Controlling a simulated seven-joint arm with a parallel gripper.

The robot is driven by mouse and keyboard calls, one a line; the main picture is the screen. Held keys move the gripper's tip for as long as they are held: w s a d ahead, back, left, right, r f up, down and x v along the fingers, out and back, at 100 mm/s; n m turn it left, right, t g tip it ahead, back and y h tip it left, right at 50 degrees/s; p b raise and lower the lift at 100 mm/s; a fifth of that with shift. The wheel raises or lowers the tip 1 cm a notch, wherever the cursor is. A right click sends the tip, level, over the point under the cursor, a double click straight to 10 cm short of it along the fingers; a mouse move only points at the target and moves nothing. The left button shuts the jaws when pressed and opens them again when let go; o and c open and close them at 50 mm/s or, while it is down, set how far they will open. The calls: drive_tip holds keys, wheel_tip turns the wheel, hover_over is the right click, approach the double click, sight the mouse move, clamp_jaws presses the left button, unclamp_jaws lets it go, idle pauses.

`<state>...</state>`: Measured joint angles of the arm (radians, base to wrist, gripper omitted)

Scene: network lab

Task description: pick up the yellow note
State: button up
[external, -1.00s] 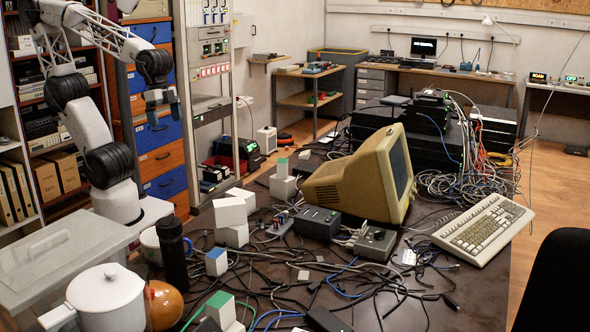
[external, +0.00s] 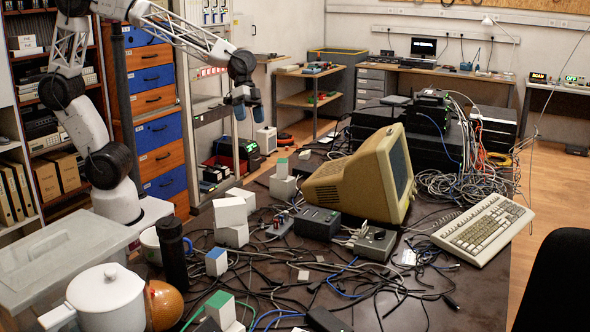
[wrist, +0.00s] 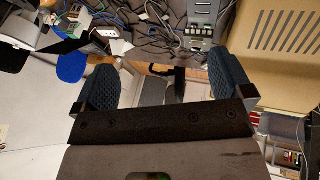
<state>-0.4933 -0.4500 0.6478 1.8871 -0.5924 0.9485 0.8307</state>
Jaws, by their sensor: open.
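I cannot make out a clearly yellow note in either view. In the external view, a small pale piece (external: 303,275) lies among the cables on the dark table (external: 470,300), and a white slip (external: 409,257) lies right of the black boxes; I cannot tell if either is the note. My gripper (external: 248,112) is high above the table's far left side, in front of the rack frame, fingers pointing down. In the wrist view my gripper (wrist: 162,62) shows two blue ridged fingers wide apart with nothing between them.
A beige monitor (external: 352,180) stands mid-table, with a keyboard (external: 484,229) to its right. White blocks (external: 232,220), a dark bottle (external: 172,252), a white pot (external: 106,298) and an orange ball (external: 163,304) crowd the left. Tangled cables cover the front.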

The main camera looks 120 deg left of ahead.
drive_tip(key=w+a+f+t, duration=0.15)
drive_tip(key=a+f, duration=0.35)
drive_tip(key=a, duration=0.7)
drive_tip(key=a+f+n+t, duration=0.15)
drive_tip(key=a+f, duration=0.25)
drive_tip(key=a, duration=0.8)
drive_tip(key=w+a+f+t, duration=0.15)
drive_tip(key=a+f, duration=0.35)
drive_tip(key=a, duration=0.6)
drive_tip(key=n+t+y, duration=0.1)
drive_tip(key=t+y, duration=0.3)
drive_tip(key=y, duration=0.3)
approach(305, 153)
drive_tip(key=shift+w+a+f, duration=0.3)
drive_tip(key=shift+a+f, duration=0.15)
drive_tip(key=shift+a, duration=0.1)
drive_tip(key=shift+n, duration=0.25)
drive_tip(key=shift+x, duration=1.3)
drive_tip(key=shift+w, duration=0.1)
drive_tip(key=shift+x, duration=2.6)
